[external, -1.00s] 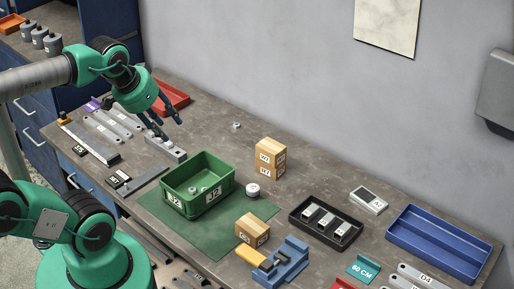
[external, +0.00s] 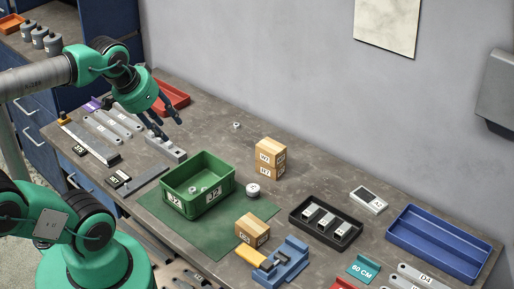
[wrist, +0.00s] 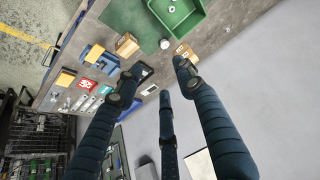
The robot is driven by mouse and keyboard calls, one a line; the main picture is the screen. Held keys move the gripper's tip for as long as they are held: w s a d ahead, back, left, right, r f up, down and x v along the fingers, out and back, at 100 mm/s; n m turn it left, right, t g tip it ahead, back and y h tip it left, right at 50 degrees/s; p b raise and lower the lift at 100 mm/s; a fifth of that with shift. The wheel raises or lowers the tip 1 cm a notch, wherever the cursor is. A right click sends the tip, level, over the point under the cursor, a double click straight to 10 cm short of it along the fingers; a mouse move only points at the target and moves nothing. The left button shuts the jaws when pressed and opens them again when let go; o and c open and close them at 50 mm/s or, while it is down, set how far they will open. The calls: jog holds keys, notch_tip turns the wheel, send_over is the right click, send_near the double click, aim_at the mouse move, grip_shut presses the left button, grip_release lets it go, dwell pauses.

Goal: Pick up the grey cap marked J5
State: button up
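A small round grey cap (external: 252,190) with a dark mark on its side stands on the bench at the right edge of the green mat, right of the green bin. Its mark is too small to read. It also shows in the wrist view as a pale round cap (wrist: 165,43). The open fingers (wrist: 158,88) also show in the wrist view.
A black tray (external: 325,223) and a blue tray (external: 436,243) lie to the right. The bench towards the wall is mostly clear.

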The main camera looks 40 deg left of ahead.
jog(key=o, duration=0.5)
jog(key=shift+o, duration=0.2)
jog(key=shift+w, duration=0.1)
jog(key=w+d+f+m+g, duration=0.1)
jog(key=w+f+m, duration=0.1)
jog(key=w+f, duration=0.5)
jog(key=w+f+m+g, duration=0.1)
jog(key=w+f+g, duration=0.1)
jog(key=w, duration=0.8)
jog(key=w+d+f+m+g, duration=0.1)
jog(key=w+f+m, duration=0.1)
jog(key=w+f, duration=0.4)
jog(key=w+d+f+m+y, duration=0.1)
jog(key=w+f, duration=0.4)
jog(key=f, duration=0.8)
jog(key=shift+w+d+m+g+b, duration=0.35)
jog(key=shift+d+m+g+b, duration=0.05)
jog(key=shift+d, duration=0.3)
jog(key=shift+f, duration=0.15)
